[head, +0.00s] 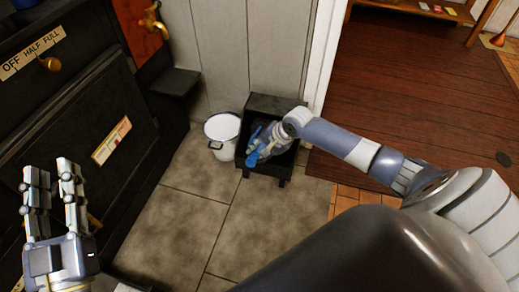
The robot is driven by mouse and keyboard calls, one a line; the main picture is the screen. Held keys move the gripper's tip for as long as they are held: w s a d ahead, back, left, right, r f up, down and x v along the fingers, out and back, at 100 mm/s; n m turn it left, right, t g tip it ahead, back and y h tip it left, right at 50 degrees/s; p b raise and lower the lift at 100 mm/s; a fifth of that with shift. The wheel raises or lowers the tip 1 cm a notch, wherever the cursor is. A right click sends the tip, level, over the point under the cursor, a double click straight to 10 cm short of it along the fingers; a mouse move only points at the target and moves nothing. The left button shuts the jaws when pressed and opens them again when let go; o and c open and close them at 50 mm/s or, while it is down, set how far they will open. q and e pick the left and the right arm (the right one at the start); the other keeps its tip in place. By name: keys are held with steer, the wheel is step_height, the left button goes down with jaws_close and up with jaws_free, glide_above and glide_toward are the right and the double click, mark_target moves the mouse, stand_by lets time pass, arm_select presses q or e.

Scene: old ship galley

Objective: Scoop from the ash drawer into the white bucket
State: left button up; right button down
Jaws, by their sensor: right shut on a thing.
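The white bucket (223,128) stands on the tiled floor near the wall. Just right of it is a black open box on short legs (276,103), which looks like the ash drawer. My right gripper (262,147) is over the box, shut on a blue tool (252,159) that looks like the scoop. The tool's working end and the inside of the box are mostly hidden by the gripper and arm. My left gripper (51,172) is open and empty at the lower left, in front of the black stove, far from the bucket.
The black stove (65,110) with a brass knob (50,64) and dial plate fills the left side. The tiled floor (180,220) in front is clear. A wooden floor (415,85) lies beyond the white door frame.

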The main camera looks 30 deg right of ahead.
arm_select(q)
steer(key=shift+w+a+f+g+y+p, duration=0.2)
steer(key=shift+f+g, duration=0.25)
steer(key=shift+f, duration=0.4)
steer(key=shift+w+d+f+g+y+p, duration=0.1)
steer(key=shift+w+f+g+y, duration=0.15)
steer(key=shift+f+g, duration=0.4)
arm_select(e)
steer(key=shift+s+a+r, duration=0.1)
steer(key=shift+a+r, duration=0.05)
steer(key=shift+r, duration=0.1)
arm_select(q)
steer(key=shift+f, duration=0.15)
